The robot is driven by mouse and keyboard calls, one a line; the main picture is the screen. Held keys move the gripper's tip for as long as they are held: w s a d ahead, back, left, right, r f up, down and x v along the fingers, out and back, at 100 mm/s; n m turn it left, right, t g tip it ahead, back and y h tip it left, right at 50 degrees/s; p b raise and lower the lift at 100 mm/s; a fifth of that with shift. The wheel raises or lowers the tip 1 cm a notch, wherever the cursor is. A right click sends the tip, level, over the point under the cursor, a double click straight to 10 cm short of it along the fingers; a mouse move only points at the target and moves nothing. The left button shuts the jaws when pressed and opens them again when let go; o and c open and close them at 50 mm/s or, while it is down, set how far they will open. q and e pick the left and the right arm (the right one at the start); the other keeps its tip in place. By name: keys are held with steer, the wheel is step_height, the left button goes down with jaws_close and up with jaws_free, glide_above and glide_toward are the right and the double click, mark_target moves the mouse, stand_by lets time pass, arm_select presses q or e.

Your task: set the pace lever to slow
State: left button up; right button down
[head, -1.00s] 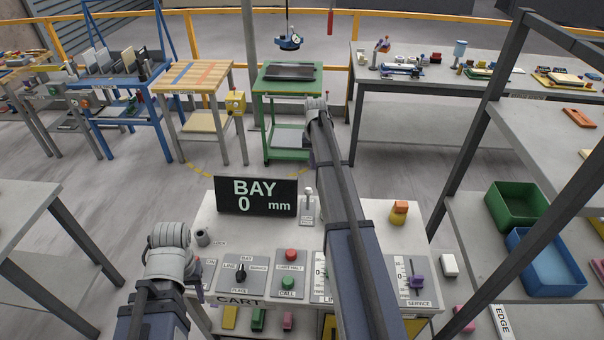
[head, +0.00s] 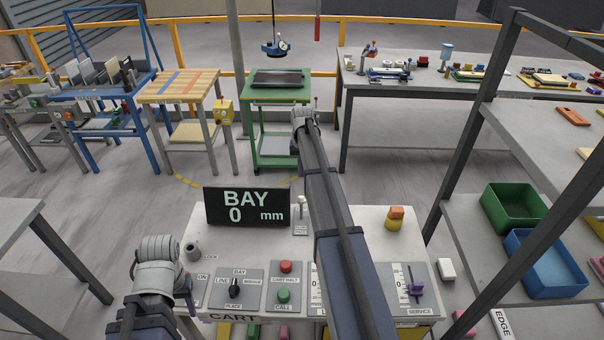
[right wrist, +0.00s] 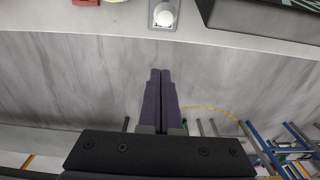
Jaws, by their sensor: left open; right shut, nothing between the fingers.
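A small lever with a white knob (head: 302,201) stands upright on a plate right of the BAY display, on the cart's console. Its label is too small to read. The knob also shows at the top of the right wrist view (right wrist: 163,16). My right arm reaches far out past the console. My right gripper's dark fingers (right wrist: 160,76) are shut with nothing between them, over the floor beyond the console edge, apart from the lever. My left gripper (head: 182,293) is at the console's left front; its fingers are mostly hidden behind the wrist.
The console (head: 365,217) carries a black display (head: 247,206) reading BAY 0 mm, a rotary switch (head: 234,287), red (head: 286,266) and green (head: 284,296) buttons, and a purple slider (head: 416,289). My right arm covers part of it. A shelf rack (head: 463,150) stands at right.

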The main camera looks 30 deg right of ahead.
mark_target(301, 207)
step_height(301, 207, down, 9)
steer(key=b, duration=0.8)
steer(key=s+a+r+p, duration=0.2)
steer(key=s, duration=0.1)
steer(key=shift+s+r, duration=0.15)
steer(key=shift+r, duration=0.05)
steer(key=shift+f, duration=0.1)
